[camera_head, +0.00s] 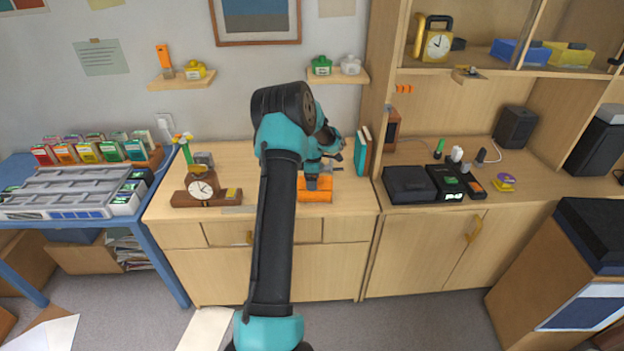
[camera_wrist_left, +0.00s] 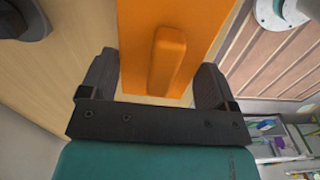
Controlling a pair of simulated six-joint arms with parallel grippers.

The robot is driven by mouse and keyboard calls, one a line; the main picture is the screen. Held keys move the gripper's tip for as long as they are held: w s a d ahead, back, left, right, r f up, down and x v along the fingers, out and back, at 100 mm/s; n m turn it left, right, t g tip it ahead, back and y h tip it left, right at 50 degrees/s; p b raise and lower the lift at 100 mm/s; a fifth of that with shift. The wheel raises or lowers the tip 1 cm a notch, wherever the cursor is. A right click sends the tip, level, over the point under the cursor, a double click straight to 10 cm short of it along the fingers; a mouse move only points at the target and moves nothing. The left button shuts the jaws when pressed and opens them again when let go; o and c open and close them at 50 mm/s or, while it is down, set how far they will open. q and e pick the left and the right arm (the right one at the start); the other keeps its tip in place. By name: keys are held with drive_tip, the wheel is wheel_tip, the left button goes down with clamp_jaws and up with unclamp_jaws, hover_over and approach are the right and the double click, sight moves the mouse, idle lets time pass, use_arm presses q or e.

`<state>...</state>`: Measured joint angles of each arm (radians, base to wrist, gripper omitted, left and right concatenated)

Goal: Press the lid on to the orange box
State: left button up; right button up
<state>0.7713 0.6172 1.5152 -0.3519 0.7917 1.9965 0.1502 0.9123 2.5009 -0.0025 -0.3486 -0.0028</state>
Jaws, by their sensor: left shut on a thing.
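The orange box (camera_head: 315,195) stands near the front edge of the wooden cabinet top, left of the books. My left gripper (camera_head: 318,178) is right above it, and my arm hides part of the area. My right gripper is out of view.
A wooden clock (camera_head: 201,188) stands to the left on the same top. Teal and brown books (camera_head: 361,152) stand upright close on the right. Black devices (camera_head: 410,184) lie on the right-hand counter. The cabinet's front edge is just ahead of the box.

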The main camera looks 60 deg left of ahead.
use_arm(q)
drive_tip(key=o, duration=0.8)
drive_tip(key=shift+r, duration=0.15)
drive_tip(key=shift+r, duration=3.35)
clamp_jaws()
drive_tip(key=shift+f, duration=2.45)
